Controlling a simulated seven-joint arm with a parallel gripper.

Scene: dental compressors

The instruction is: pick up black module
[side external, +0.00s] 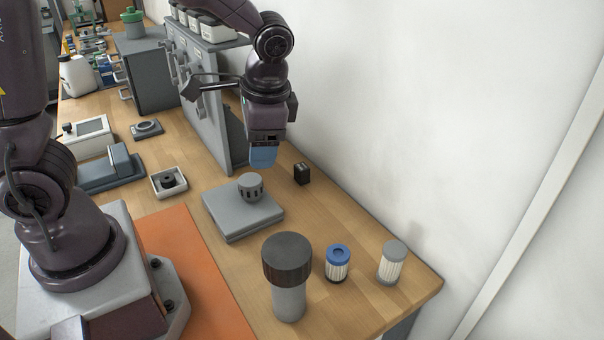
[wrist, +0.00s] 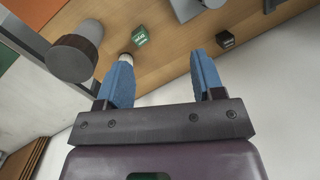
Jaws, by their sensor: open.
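The black module (side external: 302,174) is a small dark block standing on the wooden bench near the wall, right of the grey flat unit. In the wrist view the black module (wrist: 225,40) shows pale marks on its face and lies just beyond and right of the right fingertip. My gripper (side external: 263,158) is above the bench, left of the module and higher than it, with blue fingers. In the wrist view my gripper (wrist: 162,75) has its fingers apart with nothing between them. It does not touch the module.
A grey flat unit (side external: 236,216) with a round knob (side external: 250,187) stands near the module. A tall grey cylinder (side external: 289,285), a blue-topped filter (side external: 338,263) and a grey-topped filter (side external: 392,263) stand toward the front. A grey panel (side external: 205,105) rises behind my gripper. The wall borders the bench.

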